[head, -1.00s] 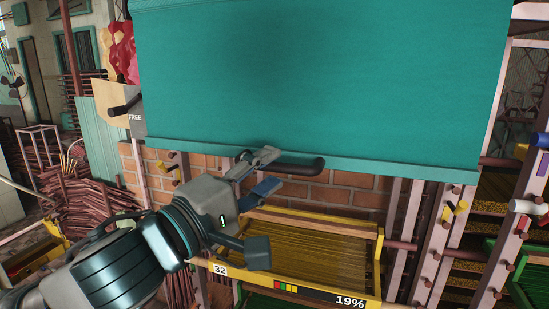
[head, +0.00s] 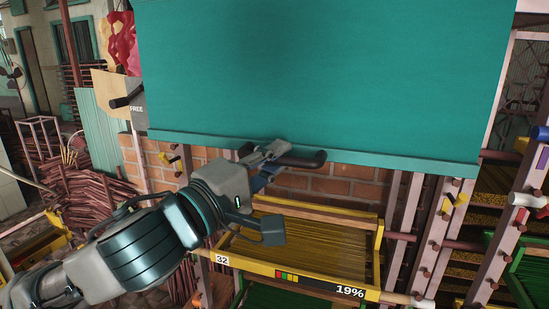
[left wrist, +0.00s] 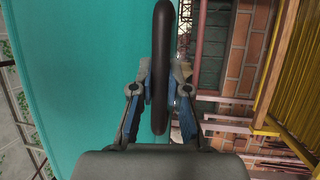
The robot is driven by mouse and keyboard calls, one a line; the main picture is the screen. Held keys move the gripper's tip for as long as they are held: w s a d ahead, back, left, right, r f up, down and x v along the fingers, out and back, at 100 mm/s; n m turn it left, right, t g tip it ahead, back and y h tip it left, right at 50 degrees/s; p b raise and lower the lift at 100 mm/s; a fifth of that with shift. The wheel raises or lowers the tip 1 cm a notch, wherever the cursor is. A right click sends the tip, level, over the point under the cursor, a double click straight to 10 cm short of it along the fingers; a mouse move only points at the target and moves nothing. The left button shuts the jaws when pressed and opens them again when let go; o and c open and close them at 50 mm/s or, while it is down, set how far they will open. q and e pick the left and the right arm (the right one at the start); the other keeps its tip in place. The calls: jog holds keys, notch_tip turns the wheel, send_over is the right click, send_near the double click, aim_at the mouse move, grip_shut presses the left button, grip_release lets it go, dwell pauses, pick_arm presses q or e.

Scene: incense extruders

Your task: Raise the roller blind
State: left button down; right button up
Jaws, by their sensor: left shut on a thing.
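The teal roller blind (head: 325,75) hangs down over much of the head view, its bottom bar (head: 400,167) in front of a brick wall. A dark rounded handle (head: 302,159) sits at the middle of the bottom bar. My left gripper (head: 268,160) is at the handle's left part, shut on it. In the left wrist view the handle (left wrist: 161,60) runs between the two fingers (left wrist: 160,90), with the blind (left wrist: 85,80) beside it. The fingers partly hide the handle's left end in the head view. My right gripper is not in view.
Below the blind, a yellow tray (head: 330,288) of thin sticks, marked 32 and 19%, stands close under my left gripper. Pink posts with pegs (head: 430,240) stand at right. A FREE sign (head: 137,108) with a dark peg is left of the blind.

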pick_arm(q)
jog(key=p, duration=1)
send_near(298, 15)
jog(key=x, duration=0.5)
jog(key=shift+r, duration=0.15)
jog(key=shift+w+b, duration=0.1)
jog(key=shift+b, duration=0.2)
jog(key=c, duration=1.1)
grip_release()
jog(key=shift+d, duration=0.1)
jog(key=shift+c, duration=0.2)
jog(key=v, duration=1.2)
jog(key=shift+w+d, duration=0.1)
jog(key=shift+d, duration=0.05)
